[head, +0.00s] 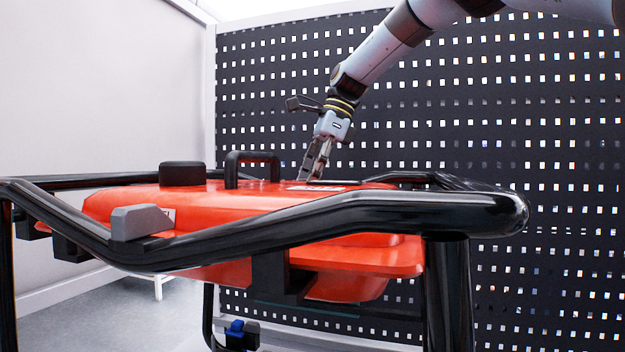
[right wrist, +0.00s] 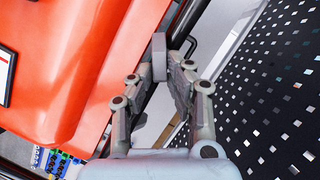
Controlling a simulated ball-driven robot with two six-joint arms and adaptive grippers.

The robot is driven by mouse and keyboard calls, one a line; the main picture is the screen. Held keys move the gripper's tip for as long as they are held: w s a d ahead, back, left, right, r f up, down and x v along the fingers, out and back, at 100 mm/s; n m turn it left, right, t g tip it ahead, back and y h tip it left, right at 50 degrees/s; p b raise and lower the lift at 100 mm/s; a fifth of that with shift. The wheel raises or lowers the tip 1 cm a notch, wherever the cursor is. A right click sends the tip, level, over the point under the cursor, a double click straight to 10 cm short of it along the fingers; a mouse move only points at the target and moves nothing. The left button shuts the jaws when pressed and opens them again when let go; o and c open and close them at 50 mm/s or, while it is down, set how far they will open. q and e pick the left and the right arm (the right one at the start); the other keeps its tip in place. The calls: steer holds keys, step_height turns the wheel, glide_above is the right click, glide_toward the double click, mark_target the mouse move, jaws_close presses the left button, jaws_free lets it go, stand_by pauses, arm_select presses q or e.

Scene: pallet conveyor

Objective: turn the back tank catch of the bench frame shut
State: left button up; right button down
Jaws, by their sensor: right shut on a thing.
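The bench frame (head: 330,222) is made of thick black tube and carries an orange-red tank (head: 250,205). A grey catch (head: 140,222) sits on the front tube at the left in the head view. My right gripper (head: 308,180) reaches down behind the tank's far side, its tips partly hidden there. In the right wrist view, the fingers of my right gripper (right wrist: 165,78) are shut on a small grey block, the back tank catch (right wrist: 159,55), beside the orange tank (right wrist: 75,60) and the black back tube (right wrist: 188,20). My left gripper is not in view.
The tank has a black cap (head: 182,174) and a black handle (head: 252,158) on top. A dark perforated panel (head: 540,150) stands close behind the frame. A blue part (head: 238,333) shows low under the frame. Open floor (head: 110,312) lies at the left.

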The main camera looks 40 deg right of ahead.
steer(key=n, duration=0.1)
steer(key=n+g+p, duration=0.1)
steer(key=shift+w+d+r+n, duration=0.1)
steer(key=shift+w+n, duration=0.05)
steer(key=shift+n, duration=0.25)
steer(key=shift+w+r+n+g+p, duration=0.1)
steer(key=shift+n+g+p, duration=0.3)
steer(key=shift+n+p, duration=0.65)
steer(key=shift+w+n+p, duration=0.1)
steer(key=shift+n+p, duration=0.35)
steer(key=shift+p, duration=0.55)
steer(key=shift+f, duration=0.2)
steer(key=c, duration=1.3)
jaws_free()
steer(key=shift+y, duration=0.3)
